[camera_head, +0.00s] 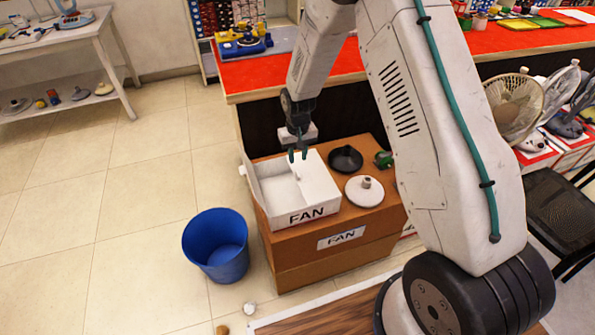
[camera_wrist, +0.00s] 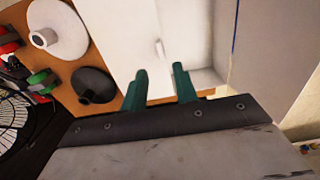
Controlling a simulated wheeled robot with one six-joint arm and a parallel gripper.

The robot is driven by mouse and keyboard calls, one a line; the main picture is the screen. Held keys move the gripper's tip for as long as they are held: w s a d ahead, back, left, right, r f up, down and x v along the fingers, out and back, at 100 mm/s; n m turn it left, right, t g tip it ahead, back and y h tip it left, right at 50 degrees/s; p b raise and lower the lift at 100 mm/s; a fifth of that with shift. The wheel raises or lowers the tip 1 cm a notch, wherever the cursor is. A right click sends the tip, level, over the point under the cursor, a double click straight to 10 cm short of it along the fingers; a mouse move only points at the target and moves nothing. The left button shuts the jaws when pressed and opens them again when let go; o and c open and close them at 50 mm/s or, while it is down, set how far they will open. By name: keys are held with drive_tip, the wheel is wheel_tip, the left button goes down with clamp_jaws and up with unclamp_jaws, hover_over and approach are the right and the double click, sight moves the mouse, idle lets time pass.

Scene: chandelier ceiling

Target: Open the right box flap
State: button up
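A white box (camera_head: 305,213) marked FAN sits on a brown cabinet. Its left flap (camera_head: 248,180) stands open, and the left half of the inside shows. Its right flap (camera_head: 317,180) lies flat over the right half; it also shows in the wrist view (camera_wrist: 125,30). A small white handle (camera_wrist: 158,48) sits near this flap's inner edge. My gripper (camera_head: 297,155) is above the box's far side. Its two green fingers (camera_wrist: 160,86) are apart with nothing between them, and the handle lies beyond the fingertips in the wrist view.
A black fan base (camera_head: 345,159), a white fan base (camera_head: 364,191) and a green part (camera_head: 383,159) lie on the cabinet (camera_head: 340,260) right of the box. A blue bin (camera_head: 216,246) stands on the floor at left. A red-topped counter (camera_head: 345,62) stands behind.

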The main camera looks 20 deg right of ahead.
sight(298, 174)
wheel_tip(298, 174, down, 8)
drive_tip(key=shift+r, duration=0.1)
idle(0.4)
clamp_jaws()
